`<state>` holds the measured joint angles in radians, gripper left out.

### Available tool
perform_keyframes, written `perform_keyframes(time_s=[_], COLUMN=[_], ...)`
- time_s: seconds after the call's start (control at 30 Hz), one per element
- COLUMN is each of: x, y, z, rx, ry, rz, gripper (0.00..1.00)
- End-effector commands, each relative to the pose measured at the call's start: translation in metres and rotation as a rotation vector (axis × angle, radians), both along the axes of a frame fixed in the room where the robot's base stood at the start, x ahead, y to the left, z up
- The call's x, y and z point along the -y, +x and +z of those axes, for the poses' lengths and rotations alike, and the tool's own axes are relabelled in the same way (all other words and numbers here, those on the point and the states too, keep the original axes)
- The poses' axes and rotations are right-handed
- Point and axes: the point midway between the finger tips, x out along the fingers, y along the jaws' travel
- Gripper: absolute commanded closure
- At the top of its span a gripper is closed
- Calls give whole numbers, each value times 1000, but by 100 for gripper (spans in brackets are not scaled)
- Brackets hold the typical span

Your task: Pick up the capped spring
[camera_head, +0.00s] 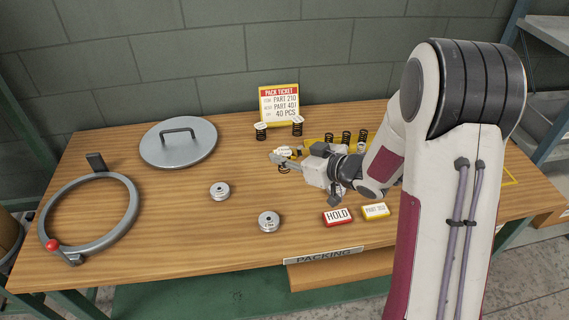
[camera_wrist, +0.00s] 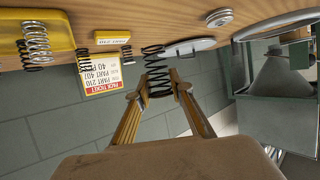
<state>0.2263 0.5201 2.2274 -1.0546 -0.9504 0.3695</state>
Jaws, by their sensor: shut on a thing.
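My gripper (camera_head: 284,160) is above the middle of the table. In the wrist view, my gripper (camera_wrist: 158,84) has its two fingers shut on a dark coil spring (camera_wrist: 155,66), held between the tips. The head view shows part of the held spring (camera_head: 284,169) below the fingers. A pale piece shows at the fingertips there; I cannot tell whether it is a cap or a finger.
Several dark springs (camera_head: 346,138) stand at the back, beside my wrist. A round lid (camera_head: 178,148) and a ring clamp (camera_head: 132,213) lie left. Two metal discs, one (camera_head: 219,191) and another (camera_head: 268,222), lie in front. A HOLD sign (camera_head: 337,217) and yellow tag (camera_head: 375,210) are front right.

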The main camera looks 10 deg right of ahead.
Motion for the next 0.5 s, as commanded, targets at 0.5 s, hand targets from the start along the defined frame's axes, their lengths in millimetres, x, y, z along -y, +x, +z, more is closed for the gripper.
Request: perform_keyframes(time_s=[0.5], x=[0], y=[0], z=[33], rx=[0], ry=[0], rz=[0], gripper=[98])
